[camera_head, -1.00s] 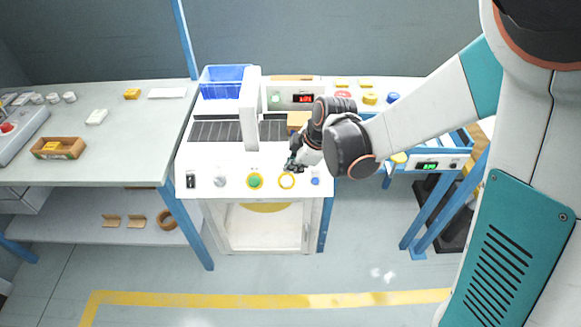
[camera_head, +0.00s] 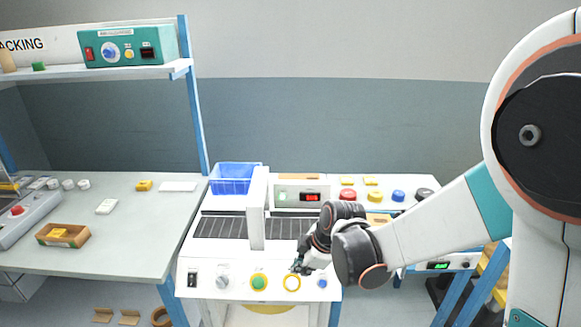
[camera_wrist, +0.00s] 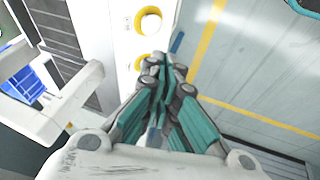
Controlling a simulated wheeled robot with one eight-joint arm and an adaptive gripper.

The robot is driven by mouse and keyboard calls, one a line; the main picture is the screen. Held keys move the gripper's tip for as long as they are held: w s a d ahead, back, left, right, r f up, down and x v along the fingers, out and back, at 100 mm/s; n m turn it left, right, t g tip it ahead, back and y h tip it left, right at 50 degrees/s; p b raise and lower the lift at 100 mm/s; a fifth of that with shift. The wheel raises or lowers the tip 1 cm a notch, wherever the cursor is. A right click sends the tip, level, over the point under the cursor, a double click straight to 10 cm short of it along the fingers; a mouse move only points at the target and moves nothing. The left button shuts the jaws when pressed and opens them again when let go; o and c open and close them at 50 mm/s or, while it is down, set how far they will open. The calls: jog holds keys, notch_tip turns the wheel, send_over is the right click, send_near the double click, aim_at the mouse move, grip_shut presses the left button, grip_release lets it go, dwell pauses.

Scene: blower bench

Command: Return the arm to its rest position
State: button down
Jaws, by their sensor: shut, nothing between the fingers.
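My gripper (camera_head: 300,268) is at the front of the blower bench (camera_head: 215,262), above its control panel and near the yellow-ringed button (camera_head: 292,283). In the wrist view my gripper (camera_wrist: 162,62) has its teal fingers closed together with nothing between them. My arm reaches in from the right, bent at a dark wrist joint. Whether the fingertips touch the panel cannot be told.
A white upright post (camera_head: 257,210) and a blue bin (camera_head: 235,178) stand behind. A grey table (camera_head: 120,235) is at left.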

jog(key=s+d+r+m+t+h, duration=0.1)
jog(key=s+d+r+m, duration=0.3)
jog(key=r, duration=0.2)
jog(key=s+d+r+m+t, duration=0.1)
jog(key=s+d+r+m, duration=0.2)
jog(key=d+r+m, duration=0.15)
jog(key=s+d+r+m+t+h, duration=0.1)
jog(key=s+d+r+m, duration=0.1)
jog(key=s, duration=0.4)
jog(key=s+d+r+m+h, duration=0.1)
jog(key=s+d+r+m, duration=0.2)
jog(key=s+d+m, duration=0.2)
jog(key=shift+s+r+m+t, duration=0.25)
jog(key=shift+s+m+t, duration=0.15)
jog(key=shift+s+m, duration=0.3)
jog(key=shift+w, duration=0.1)
dwell(4.5)
